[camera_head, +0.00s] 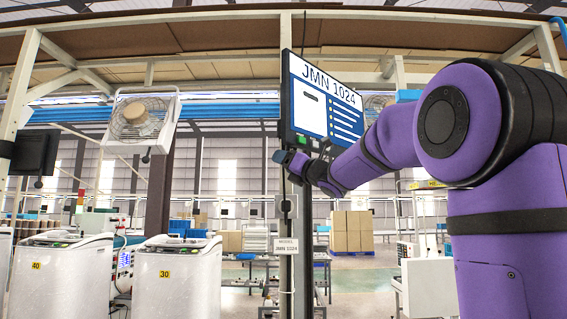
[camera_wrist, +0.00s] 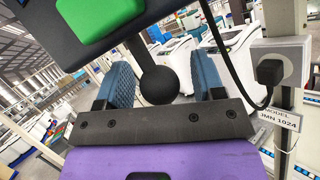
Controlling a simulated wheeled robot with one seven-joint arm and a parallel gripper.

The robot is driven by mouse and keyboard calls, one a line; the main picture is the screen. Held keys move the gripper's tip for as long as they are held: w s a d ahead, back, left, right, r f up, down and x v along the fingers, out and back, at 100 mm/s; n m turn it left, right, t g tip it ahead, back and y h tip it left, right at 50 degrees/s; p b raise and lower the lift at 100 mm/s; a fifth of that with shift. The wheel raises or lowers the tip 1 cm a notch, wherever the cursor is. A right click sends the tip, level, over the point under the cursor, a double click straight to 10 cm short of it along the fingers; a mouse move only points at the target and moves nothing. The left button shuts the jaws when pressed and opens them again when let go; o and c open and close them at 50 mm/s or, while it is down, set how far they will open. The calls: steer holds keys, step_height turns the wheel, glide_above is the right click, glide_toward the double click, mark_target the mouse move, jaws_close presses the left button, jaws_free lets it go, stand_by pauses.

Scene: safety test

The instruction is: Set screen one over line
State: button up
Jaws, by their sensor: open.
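The screen (camera_head: 322,105) reads "JMN 1024" and hangs on a grey post (camera_head: 287,205) in the head view. In the wrist view its dark underside carries a green patch (camera_wrist: 98,14). A black ball knob (camera_wrist: 158,86) hangs on a short stem below the screen. My gripper (camera_wrist: 161,78) is open, with one blue finger on each side of the knob. A gap shows beside the knob on both sides. In the head view my gripper (camera_head: 284,160) is just below the screen's lower left, and the knob is not clear there.
A label (camera_head: 286,246) reading "MODEL JMN 1024" is on the post. A plug with a black cable (camera_wrist: 270,72) is close right of my gripper. Another dark screen (camera_head: 35,152) and a fan (camera_head: 140,120) hang at left. Washers numbered 40 (camera_head: 58,275) and 30 (camera_head: 177,280) stand below.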

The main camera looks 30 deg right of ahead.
steer(key=shift+w+a+r, duration=0.1)
steer(key=shift+w+r, duration=0.1)
steer(key=shift+w, duration=0.35)
jaws_close()
